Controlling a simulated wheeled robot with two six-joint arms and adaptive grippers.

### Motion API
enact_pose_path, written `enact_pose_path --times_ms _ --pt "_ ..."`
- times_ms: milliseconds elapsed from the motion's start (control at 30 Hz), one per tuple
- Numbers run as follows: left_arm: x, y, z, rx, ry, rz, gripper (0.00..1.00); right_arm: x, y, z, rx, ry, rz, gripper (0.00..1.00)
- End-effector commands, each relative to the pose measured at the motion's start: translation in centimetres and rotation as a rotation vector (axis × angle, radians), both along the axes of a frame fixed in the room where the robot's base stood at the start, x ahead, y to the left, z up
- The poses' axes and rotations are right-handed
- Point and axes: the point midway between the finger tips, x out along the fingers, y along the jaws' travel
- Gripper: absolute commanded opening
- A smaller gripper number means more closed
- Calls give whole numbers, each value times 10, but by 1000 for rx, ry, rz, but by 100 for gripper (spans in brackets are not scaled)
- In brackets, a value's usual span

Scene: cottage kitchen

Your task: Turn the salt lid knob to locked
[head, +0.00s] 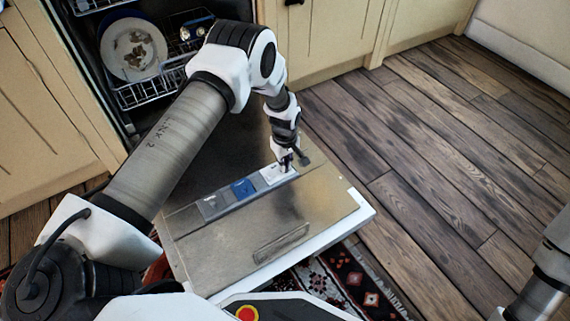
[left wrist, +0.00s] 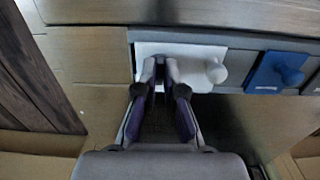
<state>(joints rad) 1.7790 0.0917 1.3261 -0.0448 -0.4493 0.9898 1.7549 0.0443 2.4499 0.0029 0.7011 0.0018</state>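The dishwasher's open door (head: 300,215) bears a strip of small lids. At the strip's right end in the head view is a white lid (head: 268,176), beside a blue lid (head: 243,187). The left wrist view shows the white lid (left wrist: 207,52) with a rounded white knob (left wrist: 216,73) and the blue lid (left wrist: 266,74) with a blue knob (left wrist: 291,76). I cannot read which is salt. My left gripper (head: 285,166) points down at the white lid. Its fingertips (left wrist: 166,62) are close together, left of the white knob; whether anything is between them is hidden. My right gripper is out of view.
A grey lid (head: 211,206) ends the strip. The rack (head: 140,93) holds a dirty white plate (head: 133,49). Cabinets (head: 325,35) stand behind. A patterned rug (head: 345,281) lies under the door's front edge. The wooden floor (head: 445,150) to the right is clear.

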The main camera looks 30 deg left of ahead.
Motion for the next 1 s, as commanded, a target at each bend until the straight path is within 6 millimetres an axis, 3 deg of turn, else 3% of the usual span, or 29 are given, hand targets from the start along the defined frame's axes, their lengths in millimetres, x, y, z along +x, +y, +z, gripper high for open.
enact_pose_path --times_ms 567,1000 --pt "-1 0 1 0 3 -78 0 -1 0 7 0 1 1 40" --pt "-2 1 1 -1 5 -423 0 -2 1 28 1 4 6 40"
